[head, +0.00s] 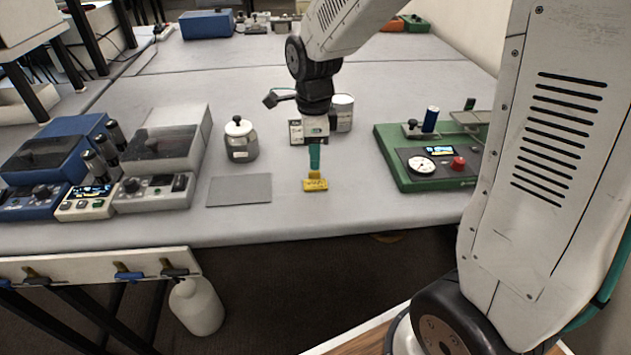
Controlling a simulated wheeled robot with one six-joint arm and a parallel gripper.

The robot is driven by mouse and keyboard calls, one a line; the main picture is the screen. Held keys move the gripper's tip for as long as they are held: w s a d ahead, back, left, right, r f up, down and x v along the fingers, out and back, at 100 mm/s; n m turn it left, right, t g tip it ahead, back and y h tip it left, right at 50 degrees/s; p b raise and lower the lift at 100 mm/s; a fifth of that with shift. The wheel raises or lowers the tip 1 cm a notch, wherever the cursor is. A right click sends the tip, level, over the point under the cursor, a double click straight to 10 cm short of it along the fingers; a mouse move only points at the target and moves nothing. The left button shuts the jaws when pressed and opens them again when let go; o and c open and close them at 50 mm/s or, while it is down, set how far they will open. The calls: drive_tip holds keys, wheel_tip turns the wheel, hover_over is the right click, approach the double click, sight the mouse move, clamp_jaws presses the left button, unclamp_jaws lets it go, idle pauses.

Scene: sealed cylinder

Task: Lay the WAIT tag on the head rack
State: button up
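A small yellow block-like tag (315,185) is on the grey bench top near its front edge, with a short upright part on top; its lettering is too small to read. My gripper (314,165) points straight down over it, its teal fingers meeting or just above the upright part. The fingers overlap in this view, so whether they are closed on it cannot be told. No part is clearly labelled as the head rack. A green instrument (430,178) at the right has a raised platform (474,117), a dark blue cylinder (431,119), a gauge and a red knob.
A grey flat plate (239,190) lies left of the tag. Behind it stands a lidded jar (241,140). Blue and grey instruments (160,150) fill the left. A rail with levers (95,267) is at front left.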

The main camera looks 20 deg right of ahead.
sight(315, 172)
wheel_tip(315, 172, down, 4)
drive_tip(key=shift+s+f, duration=0.1)
clamp_jaws()
idle(0.4)
